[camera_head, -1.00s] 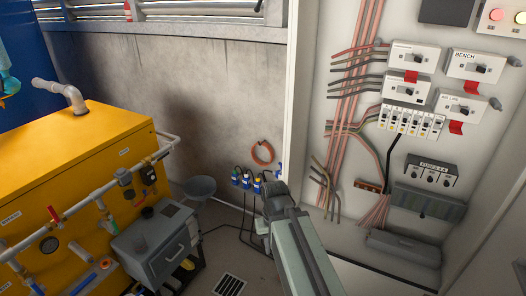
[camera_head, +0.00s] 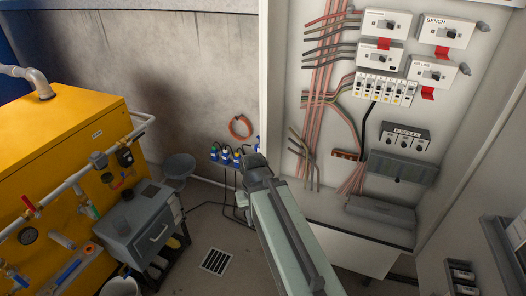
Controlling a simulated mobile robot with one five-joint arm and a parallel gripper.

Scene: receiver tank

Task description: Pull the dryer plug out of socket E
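A row of small blue sockets (camera_head: 225,156) sits low on the grey back wall, with plugs in them and dark cables hanging down. The letters are too small to read, so I cannot tell which is socket E or which plug is the dryer's. My arm reaches from the bottom of the view toward the row, and its dark far joint is just right of the sockets in the picture. The arm and the cabinet edge may hide part of the row. My gripper's fingers do not show.
An open electrical cabinet (camera_head: 281,75) with switches and wires stands to the right. A yellow machine (camera_head: 60,135) with pipes is at left. A grey box unit (camera_head: 140,225) and a round grey bowl (camera_head: 179,166) stand nearby. An orange coil (camera_head: 240,127) hangs above the sockets. A floor drain (camera_head: 215,261) lies in clear floor.

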